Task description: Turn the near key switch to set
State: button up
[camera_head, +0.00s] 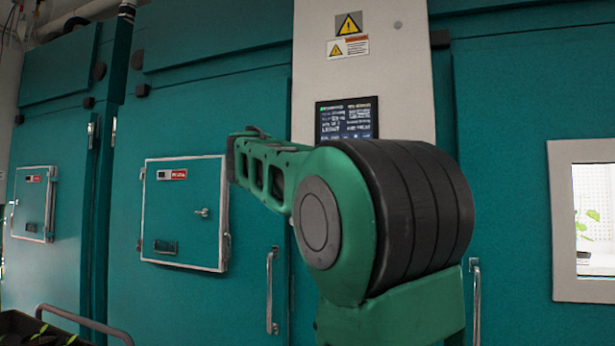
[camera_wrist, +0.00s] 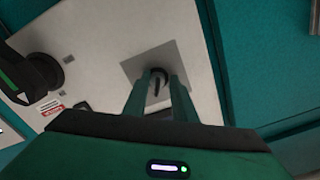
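A key switch (camera_wrist: 158,75) shows in the wrist view as a small round black part with a thin dark key or lever on it. It sits on a square grey plate (camera_wrist: 135,68) on the pale panel. My gripper (camera_wrist: 160,80) points at the plate, with its two green fingers apart and their tips on either side of the switch. I cannot tell whether either tip touches it. No other key switch shows. In the head view my arm hides the gripper and the switch.
The pale panel (camera_head: 365,85) carries a lit display (camera_head: 347,118) and warning labels (camera_head: 348,47). Teal chamber doors flank it, with a handle (camera_head: 271,290) and a small hatch (camera_head: 185,213) on the left. A lit window (camera_head: 592,220) is at right. A dark tray of plants (camera_head: 40,330) stands at lower left.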

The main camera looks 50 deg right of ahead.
jog(key=v, duration=1)
jog(key=shift+a, duration=0.4)
jog(key=shift+f, duration=0.1)
jog(key=s+a+f+n+g+y, duration=0.1)
jog(key=s+f+n+y, duration=0.25)
jog(key=f, duration=1.15)
jog(key=s+f+n+g+y, duration=0.15)
jog(key=f+n+y, duration=0.3)
jog(key=f, duration=0.95)
jog(key=s+a+f+n+g+y, duration=0.1)
jog(key=s+a+f+y, duration=0.2)
jog(key=s+a+f, duration=0.2)
jog(key=s+a+f+n+g+y, duration=0.2)
jog(key=s+f, duration=0.5)
jog(key=f, duration=0.4)
jog(key=s+a+f+n+g+y, duration=0.1)
jog(key=s+a+f+n+y, duration=0.1)
jog(key=s+a+f, duration=0.5)
jog(key=shift+a+f+y, duration=0.3)
jog(key=shift+f+y, duration=0.55)
jog(key=shift+y, duration=0.05)
